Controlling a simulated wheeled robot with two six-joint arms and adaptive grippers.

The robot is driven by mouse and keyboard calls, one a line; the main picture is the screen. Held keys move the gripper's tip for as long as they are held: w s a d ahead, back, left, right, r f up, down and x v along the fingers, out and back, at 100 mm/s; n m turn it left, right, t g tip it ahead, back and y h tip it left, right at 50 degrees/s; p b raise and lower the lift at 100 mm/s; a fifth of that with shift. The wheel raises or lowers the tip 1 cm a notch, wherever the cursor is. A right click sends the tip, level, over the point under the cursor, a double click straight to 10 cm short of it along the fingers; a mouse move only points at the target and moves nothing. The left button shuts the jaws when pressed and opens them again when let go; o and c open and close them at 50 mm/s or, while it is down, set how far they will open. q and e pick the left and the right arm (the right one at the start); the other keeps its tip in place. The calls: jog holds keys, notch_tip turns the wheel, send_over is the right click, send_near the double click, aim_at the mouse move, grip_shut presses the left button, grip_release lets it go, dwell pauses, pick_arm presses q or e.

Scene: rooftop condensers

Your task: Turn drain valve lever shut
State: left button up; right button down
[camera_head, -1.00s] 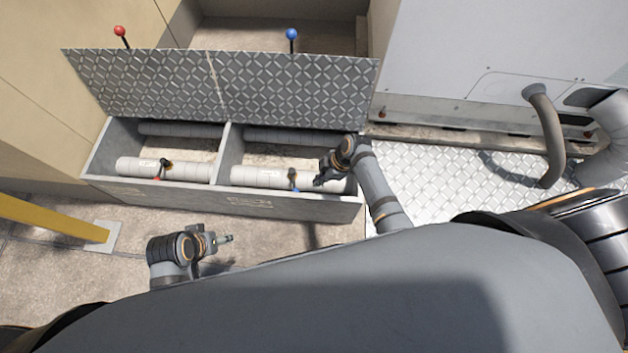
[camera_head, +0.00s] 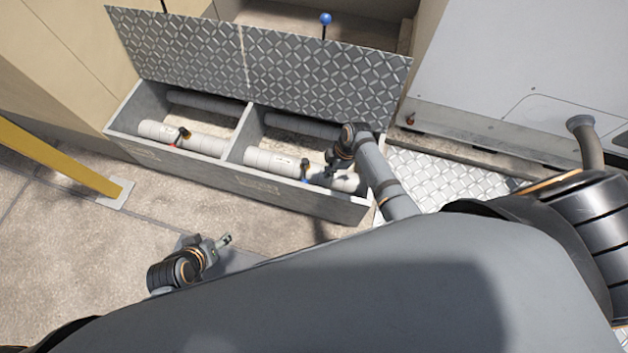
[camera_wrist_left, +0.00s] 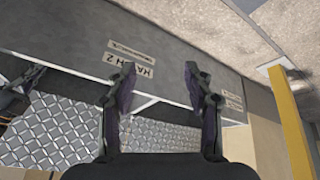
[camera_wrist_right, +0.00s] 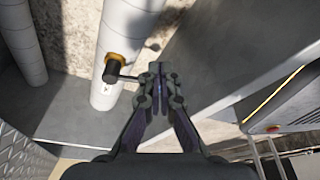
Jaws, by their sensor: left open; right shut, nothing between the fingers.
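An open floor box (camera_head: 180,175) has two compartments with pale pipes. The right compartment's front pipe (camera_head: 265,160) carries a valve with a blue mark (camera_head: 304,178). The left compartment's valve has a red mark (camera_head: 173,143). My right gripper (camera_head: 329,170) reaches into the right compartment, just right of the blue-marked valve. In the right wrist view, its shut fingers (camera_wrist_right: 160,75) are beside the valve's dark, brass-ringed end (camera_wrist_right: 113,69), whose thin rod points toward them; contact is unclear. My left gripper (camera_head: 228,240) is open and empty in front of the box; its fingers (camera_wrist_left: 160,80) show in its wrist view.
Raised tread-plate lids (camera_head: 270,70) stand behind the compartments, a blue knob (camera_head: 326,19) above the right one. A yellow post (camera_head: 60,160) stands at left, a grey unit (camera_head: 510,75) at right. The box front bears a "HATCH 2" label (camera_wrist_left: 130,65).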

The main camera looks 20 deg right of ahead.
aim_at(306, 182)
pick_arm(q)
jog(key=w+a+r+t+b, duration=0.1)
jog(key=w+r+t+b, duration=0.1)
jog(key=w+r+t, duration=1)
jog(key=w+r, duration=0.4)
jog(key=r, duration=0.4)
jog(key=shift+w+a+r, duration=0.2)
jog(key=shift+w+r, duration=0.05)
jog(key=shift+r, duration=0.15)
pick_arm(e)
jog(key=a+f, duration=0.3)
jog(key=a, duration=0.1)
jog(key=shift+w+a+f, duration=0.35)
jog(key=shift+a, duration=0.05)
